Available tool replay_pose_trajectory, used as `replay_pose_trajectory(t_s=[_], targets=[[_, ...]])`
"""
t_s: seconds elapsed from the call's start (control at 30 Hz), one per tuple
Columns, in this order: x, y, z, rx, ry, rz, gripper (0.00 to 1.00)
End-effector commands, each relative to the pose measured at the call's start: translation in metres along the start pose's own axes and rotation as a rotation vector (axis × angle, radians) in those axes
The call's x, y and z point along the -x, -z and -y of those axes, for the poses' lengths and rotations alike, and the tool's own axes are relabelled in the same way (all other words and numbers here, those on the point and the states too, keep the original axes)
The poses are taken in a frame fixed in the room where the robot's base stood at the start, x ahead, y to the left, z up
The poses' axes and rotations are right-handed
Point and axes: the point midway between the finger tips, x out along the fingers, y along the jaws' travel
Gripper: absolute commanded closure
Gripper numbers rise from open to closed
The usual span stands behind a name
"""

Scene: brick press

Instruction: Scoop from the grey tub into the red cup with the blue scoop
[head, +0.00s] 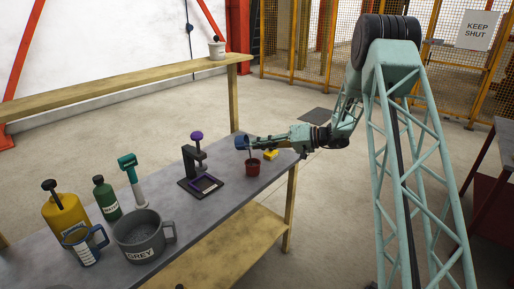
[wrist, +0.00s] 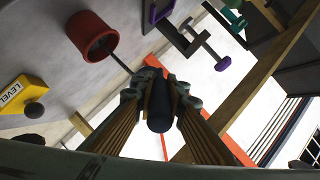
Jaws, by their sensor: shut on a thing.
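The grey tub (head: 148,254), lettered GREY, stands at the front left of the bench with grey material visible inside. The red cup (head: 252,170) stands near the bench's right end; in the wrist view it (wrist: 92,36) is at upper left. My gripper (head: 254,142) is shut on the blue scoop (head: 241,142), above and beside the cup. In the wrist view, the scoop's dark blue handle (wrist: 160,106) lies between the fingers. A thin grey line runs between scoop and cup; I cannot tell whether it is a rod or falling material.
A black press (head: 196,165) with a purple knob stands left of the cup. A yellow block (head: 271,155) is close behind the cup. A yellow container (head: 66,220), a green bottle (head: 106,198), a teal-handled tool (head: 133,180) and a blue-and-white jug (head: 86,246) crowd the left.

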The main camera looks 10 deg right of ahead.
Motion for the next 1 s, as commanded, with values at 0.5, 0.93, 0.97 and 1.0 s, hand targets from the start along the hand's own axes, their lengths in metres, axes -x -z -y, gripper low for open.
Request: replay_pose_trajectory(t_s=[0.5, 0.93, 0.97, 1.0], targets=[[0.0026, -0.0030, -0.0047, -0.002, 0.055, -0.041, 1.00], [0.0047, -0.0048, -0.0069, -0.003, 0.104, -0.076, 1.00], [0.0049, -0.0049, -0.0071, -0.003, 0.107, -0.078, 1.00], [0.0051, -0.0052, -0.0074, -0.003, 0.112, -0.081, 1.00]])
